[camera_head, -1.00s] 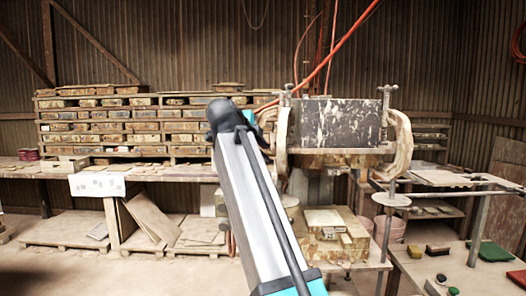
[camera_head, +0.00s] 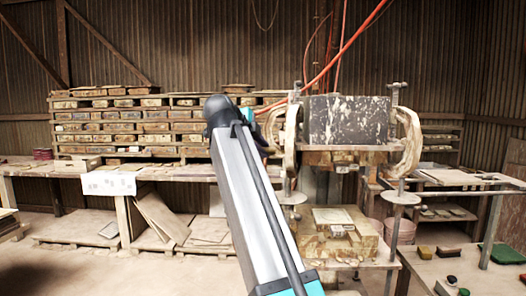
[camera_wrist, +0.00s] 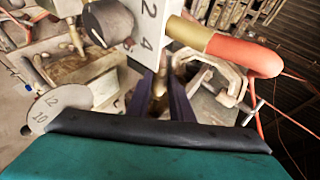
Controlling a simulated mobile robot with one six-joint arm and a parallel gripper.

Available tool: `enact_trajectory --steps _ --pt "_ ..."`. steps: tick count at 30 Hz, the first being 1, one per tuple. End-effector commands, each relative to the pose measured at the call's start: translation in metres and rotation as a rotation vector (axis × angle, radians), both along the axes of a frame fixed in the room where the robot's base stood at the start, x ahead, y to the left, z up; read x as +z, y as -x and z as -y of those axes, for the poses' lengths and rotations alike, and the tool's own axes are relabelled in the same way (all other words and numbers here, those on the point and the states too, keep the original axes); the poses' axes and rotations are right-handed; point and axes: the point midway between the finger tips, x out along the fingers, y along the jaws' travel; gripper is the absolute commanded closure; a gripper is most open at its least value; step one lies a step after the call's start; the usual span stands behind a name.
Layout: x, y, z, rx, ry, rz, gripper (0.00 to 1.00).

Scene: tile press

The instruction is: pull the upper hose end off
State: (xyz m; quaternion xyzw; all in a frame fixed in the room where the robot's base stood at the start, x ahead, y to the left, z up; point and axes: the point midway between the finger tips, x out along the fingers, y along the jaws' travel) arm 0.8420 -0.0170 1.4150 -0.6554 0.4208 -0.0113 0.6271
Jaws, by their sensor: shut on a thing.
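The upper hose end shows in the wrist view as a brass sleeve (camera_wrist: 190,34) on a thick orange hose (camera_wrist: 245,54). It meets a white block (camera_wrist: 145,22) marked 2 and 4, with a black knob (camera_wrist: 107,22). My gripper (camera_wrist: 161,75) has its two dark fingers close together just below the sleeve, with a brass-coloured piece between them. It is shut on the hose end, but the fingertips are partly hidden behind the block. In the head view my arm hides most of the gripper; the orange hose (camera_head: 338,55) runs down towards it from above.
The press (camera_head: 348,122), with its dark plate and curved side arms, stands just right of my arm. Loaded shelves (camera_head: 130,128) and a long bench stand behind on the left. A work table (camera_head: 465,268) is at the right. A numbered disc (camera_wrist: 58,108) is lower left in the wrist view.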

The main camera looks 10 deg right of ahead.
Motion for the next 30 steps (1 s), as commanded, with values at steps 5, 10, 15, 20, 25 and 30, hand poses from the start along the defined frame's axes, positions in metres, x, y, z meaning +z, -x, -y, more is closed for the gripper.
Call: enact_trajectory --steps 5,10,15,20,25,30 --pt "0.000 -0.001 0.000 0.002 -0.005 0.001 1.00" --pt "0.001 -0.001 0.004 0.000 -0.005 0.002 0.77" --pt "0.000 -0.001 0.009 -0.008 -0.004 0.001 0.72" --pt "0.000 0.000 0.011 -0.011 -0.003 0.001 0.72" --pt "0.003 0.004 0.009 -0.013 -0.003 0.001 0.72" --pt "0.010 0.013 0.000 -0.012 -0.003 0.002 0.72"
